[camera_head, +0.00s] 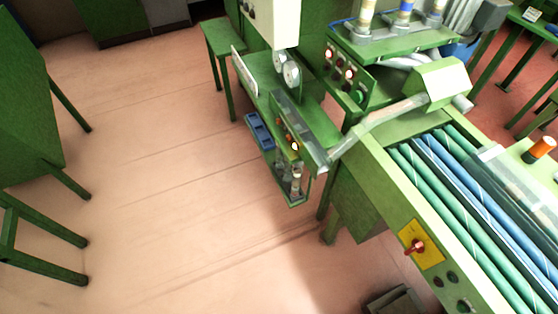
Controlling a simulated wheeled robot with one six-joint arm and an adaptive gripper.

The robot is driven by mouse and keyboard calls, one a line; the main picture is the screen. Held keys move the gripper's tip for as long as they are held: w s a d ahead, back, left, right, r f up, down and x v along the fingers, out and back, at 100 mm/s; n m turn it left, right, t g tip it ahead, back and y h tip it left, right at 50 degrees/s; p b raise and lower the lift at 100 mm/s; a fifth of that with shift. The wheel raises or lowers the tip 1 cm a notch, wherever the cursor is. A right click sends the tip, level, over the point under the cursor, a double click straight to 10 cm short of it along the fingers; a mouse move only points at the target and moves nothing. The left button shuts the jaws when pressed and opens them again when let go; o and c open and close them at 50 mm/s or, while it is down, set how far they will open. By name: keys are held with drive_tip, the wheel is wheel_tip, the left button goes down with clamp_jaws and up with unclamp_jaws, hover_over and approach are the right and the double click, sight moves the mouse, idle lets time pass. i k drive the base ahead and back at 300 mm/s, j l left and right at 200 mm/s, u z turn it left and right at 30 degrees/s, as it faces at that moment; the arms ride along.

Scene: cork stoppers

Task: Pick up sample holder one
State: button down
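I cannot tell for sure which thing is sample holder one. A small blue tray-like holder (259,130) sits at the left side of the green machine in the middle. Just below and right of it, a small clear and brownish piece (296,180) stands in a green bracket (291,201) low on the same machine. Both are small in this view, and I see no label on either. My gripper is not in view.
The green machine (318,118) has gauges and buttons. A conveyor (405,212) with green and blue rollers and a red switch (415,246) stands at right. Green tables (25,95) stand at left. The pinkish floor (165,170) between is clear. A dark box (397,300) lies bottom right.

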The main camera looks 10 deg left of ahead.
sight(298, 173)
drive_tip(key=i+j+u, duration=0.15)
drive_tip(key=i+u, duration=0.25)
drive_tip(key=i, duration=0.65)
